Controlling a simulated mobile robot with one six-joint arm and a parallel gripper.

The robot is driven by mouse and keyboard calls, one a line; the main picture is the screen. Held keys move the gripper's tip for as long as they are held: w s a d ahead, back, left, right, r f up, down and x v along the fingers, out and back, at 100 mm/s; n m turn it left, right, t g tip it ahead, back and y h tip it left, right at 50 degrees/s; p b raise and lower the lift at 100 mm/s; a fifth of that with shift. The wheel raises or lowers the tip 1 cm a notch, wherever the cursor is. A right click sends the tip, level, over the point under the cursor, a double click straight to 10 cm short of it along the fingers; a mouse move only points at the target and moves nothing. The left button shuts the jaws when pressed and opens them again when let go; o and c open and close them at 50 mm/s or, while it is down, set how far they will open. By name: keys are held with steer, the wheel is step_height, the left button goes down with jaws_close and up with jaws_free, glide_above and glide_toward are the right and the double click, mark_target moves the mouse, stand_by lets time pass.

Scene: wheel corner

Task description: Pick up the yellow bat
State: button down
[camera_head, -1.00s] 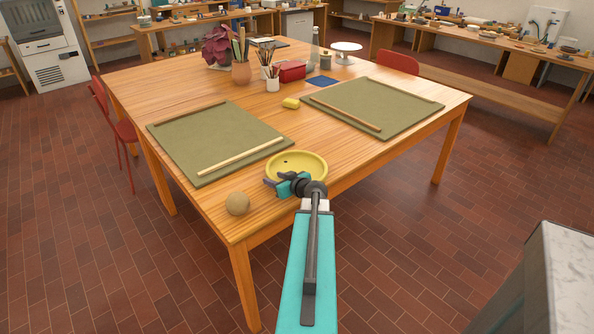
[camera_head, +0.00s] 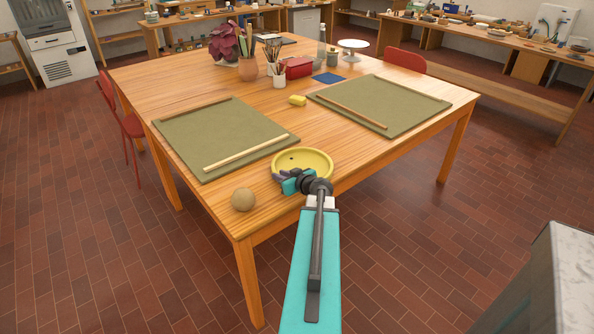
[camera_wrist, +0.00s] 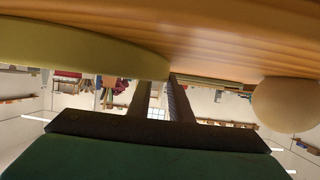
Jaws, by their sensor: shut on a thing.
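The yellow bat (camera_head: 308,159) is a round, shallow-looking disc with a small dark spot, at the near edge of the wooden table. My gripper (camera_head: 281,176) is at its near left rim and is shut on that rim. In the wrist view the bat (camera_wrist: 75,50) spans the upper left, and its edge reaches my gripper's two dark fingers (camera_wrist: 162,88). The fingers and wrist hide part of the near rim. I cannot tell whether the bat rests on the table or is slightly raised.
A tan ball (camera_head: 243,199) lies left of my gripper on the table (camera_head: 230,185). Two green mats with wooden sticks, left (camera_head: 215,135) and right (camera_head: 385,108), lie beyond.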

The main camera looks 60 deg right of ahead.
steer(key=shift+r, duration=0.2)
steer(key=shift+r+b, duration=0.5)
steer(key=shift+r, duration=0.9)
steer(key=s+d+r+b, duration=0.1)
steer(key=s+d, duration=0.1)
steer(key=s, duration=0.5)
steer(key=s+d+b, duration=0.2)
steer(key=s, duration=0.6)
steer(key=shift+s+r+b, duration=0.25)
steer(key=shift+r+b, duration=0.05)
steer(key=shift+r, duration=0.1)
steer(key=shift+r, duration=0.15)
